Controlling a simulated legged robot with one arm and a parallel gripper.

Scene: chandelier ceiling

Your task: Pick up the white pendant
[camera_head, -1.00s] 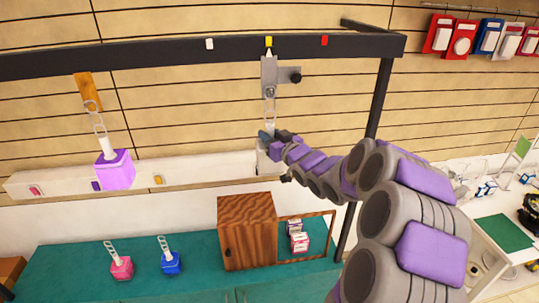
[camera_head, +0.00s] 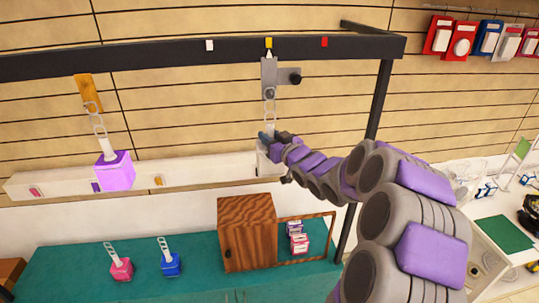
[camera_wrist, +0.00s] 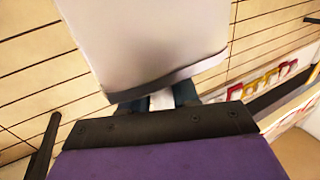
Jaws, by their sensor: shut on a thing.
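The white pendant (camera_head: 267,163) hangs at the grey hook fixture (camera_head: 268,76) under the dark overhead bar, its chain links (camera_head: 269,103) rising towards the hook. My gripper (camera_head: 268,138) is shut on the pendant's narrow upper part, just above its block. My arm hides part of the block. In the wrist view the block (camera_wrist: 150,40) fills the upper middle, and my gripper (camera_wrist: 157,100) has its dark fingers on either side of a pale stem. Whether the top link still bears on the hook I cannot tell.
A purple pendant (camera_head: 115,172) hangs from an orange hook (camera_head: 88,92) at left. The dark bar (camera_head: 180,52) runs overhead, with a post (camera_head: 378,100) right of my gripper. Below, a pink pendant (camera_head: 121,268), a blue pendant (camera_head: 170,263) and a wooden cabinet (camera_head: 247,232) stand on the green counter (camera_head: 70,262).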

